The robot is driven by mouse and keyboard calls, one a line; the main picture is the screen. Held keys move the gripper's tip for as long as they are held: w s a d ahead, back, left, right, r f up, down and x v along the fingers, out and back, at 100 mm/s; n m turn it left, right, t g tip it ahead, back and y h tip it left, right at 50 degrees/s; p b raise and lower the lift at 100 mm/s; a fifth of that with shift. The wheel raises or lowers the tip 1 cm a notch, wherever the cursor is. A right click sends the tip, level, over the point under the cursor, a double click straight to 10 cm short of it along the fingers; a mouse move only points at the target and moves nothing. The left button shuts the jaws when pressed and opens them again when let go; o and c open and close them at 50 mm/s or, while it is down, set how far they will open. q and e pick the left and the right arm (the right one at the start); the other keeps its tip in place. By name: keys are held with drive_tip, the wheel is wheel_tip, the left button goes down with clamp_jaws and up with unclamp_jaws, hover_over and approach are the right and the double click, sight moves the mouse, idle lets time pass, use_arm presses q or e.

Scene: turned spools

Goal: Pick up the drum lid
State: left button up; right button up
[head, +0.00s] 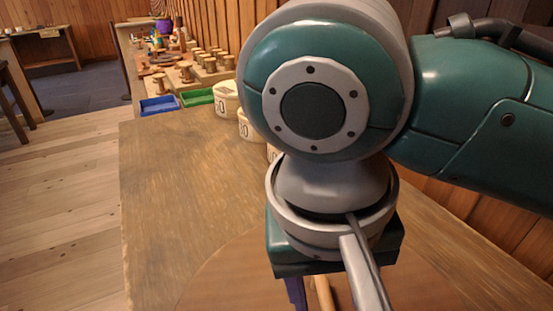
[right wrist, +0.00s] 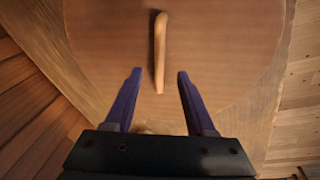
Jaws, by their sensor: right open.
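The drum lid (right wrist: 105,45) is a large round brown wooden disc lying on the table. A light wooden bar handle (right wrist: 160,50) stands out on its top. In the head view the lid (head: 225,283) is partly hidden by my right arm and cut off by the bottom edge. My right gripper (right wrist: 160,72) is open above the lid, its two purple fingers on either side of the handle's near end in the picture. I cannot tell whether they touch the lid. My left gripper is in neither view.
The wooden table (head: 165,190) has bare room left of the lid. Pale numbered containers (head: 226,100) stand behind my arm. A blue tray (head: 160,105), a green tray (head: 197,97) and several wooden spools (head: 185,72) are at the back. A wooden wall rises at right.

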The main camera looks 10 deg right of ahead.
wheel_tip(320, 180, down, 2)
drive_tip(key=shift+s+d, duration=0.15)
drive_tip(key=f, duration=0.1)
drive_tip(key=f+b, duration=0.1)
drive_tip(key=f, duration=0.1)
drive_tip(key=d+f, duration=0.1)
drive_tip(key=f, duration=0.1)
drive_tip(key=shift+w, duration=0.4)
drive_tip(key=shift+c, duration=0.3)
clamp_jaws()
drive_tip(key=shift+r, duration=0.1)
idle(0.4)
